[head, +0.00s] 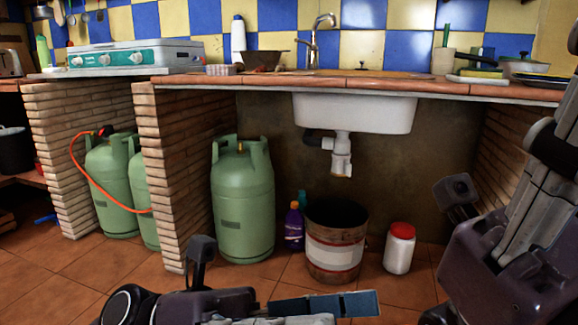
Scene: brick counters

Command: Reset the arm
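My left arm comes in along the bottom edge, and my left gripper (325,303) points to the right with its flat blue-grey finger surface showing. It is low in front of the counter, apart from the things on the floor. I cannot tell whether its fingers are apart, and I see nothing held in it. My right arm fills the right side, bent downward, with a dark block on its wrist. The fingers of my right gripper are not visible.
A brick counter (350,87) with a sink (355,112) spans the back. Beneath it stand a green gas cylinder (243,205), a purple bottle (293,228), a bucket (335,252) and a red-lidded white jar (399,250). A stove (130,57) sits at left. Tiled floor shows at lower left.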

